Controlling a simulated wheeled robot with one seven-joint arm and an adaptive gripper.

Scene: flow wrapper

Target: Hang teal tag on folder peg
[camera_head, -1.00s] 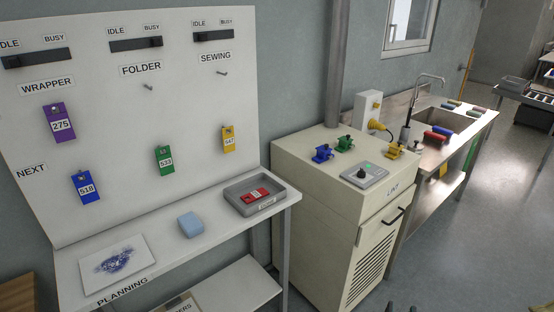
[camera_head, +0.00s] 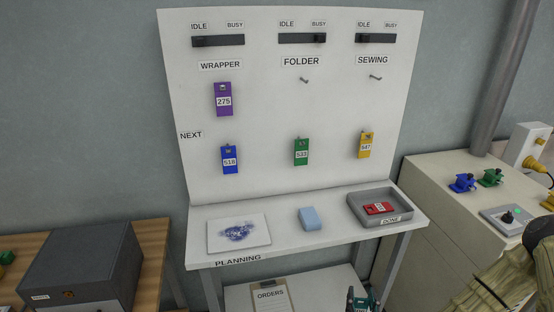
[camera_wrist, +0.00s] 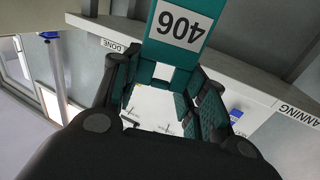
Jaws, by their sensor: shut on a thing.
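The teal tag (camera_wrist: 180,28), numbered 406, is held in my gripper (camera_wrist: 165,85) in the wrist view, between the two dark fingers. A square opening shows near its gripped end. In the head view my gripper (camera_head: 362,299) is at the bottom edge, low in front of the planning shelf, mostly cut off. The folder peg (camera_head: 304,80) sticks out bare below the FOLDER label (camera_head: 301,62) on the white board (camera_head: 270,115). My gripper is well below the peg and apart from the board.
Green tag 533 (camera_head: 301,152) hangs in the NEXT row under the folder peg. The purple (camera_head: 223,99), blue (camera_head: 230,159) and yellow (camera_head: 366,145) tags hang nearby. The shelf (camera_head: 280,242) holds a blue block (camera_head: 311,218) and a grey tray (camera_head: 404,208) with a red tag.

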